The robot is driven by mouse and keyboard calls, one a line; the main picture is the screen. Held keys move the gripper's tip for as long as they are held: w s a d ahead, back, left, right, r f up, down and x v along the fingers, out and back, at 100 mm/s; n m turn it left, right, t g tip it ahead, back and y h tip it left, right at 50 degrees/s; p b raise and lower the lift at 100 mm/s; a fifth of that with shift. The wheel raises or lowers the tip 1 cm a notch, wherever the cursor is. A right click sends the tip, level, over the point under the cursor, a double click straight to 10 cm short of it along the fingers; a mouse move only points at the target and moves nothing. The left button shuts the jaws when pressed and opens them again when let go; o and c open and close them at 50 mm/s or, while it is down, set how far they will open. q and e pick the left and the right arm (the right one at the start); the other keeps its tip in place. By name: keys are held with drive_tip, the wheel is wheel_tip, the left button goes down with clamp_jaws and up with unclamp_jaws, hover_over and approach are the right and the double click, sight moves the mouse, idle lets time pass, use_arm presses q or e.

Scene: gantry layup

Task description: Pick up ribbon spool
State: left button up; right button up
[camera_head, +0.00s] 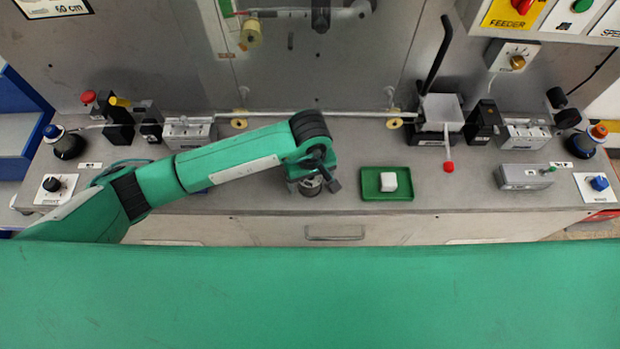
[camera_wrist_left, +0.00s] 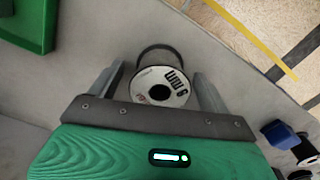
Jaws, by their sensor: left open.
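The ribbon spool (camera_wrist_left: 162,86) has a white label face with dark lettering and a dark centre hole. In the left wrist view it lies between the two fingers of my left gripper (camera_wrist_left: 158,82), with a gap visible on each side. The gripper is open and holds nothing. In the head view, the left gripper (camera_head: 321,184) is over the bench's front middle, and the grey spool (camera_head: 311,187) shows partly beneath it. The gripper hides part of the spool there. My right gripper is not in view.
A green tray (camera_head: 370,193) with a white block (camera_head: 389,181) stands right of the spool; its green rim shows in the left wrist view (camera_wrist_left: 45,40). A lever with a red knob (camera_head: 449,166) is farther right.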

use_arm(q)
drive_tip(key=c, duration=1.2)
drive_tip(key=shift+r, duration=0.1)
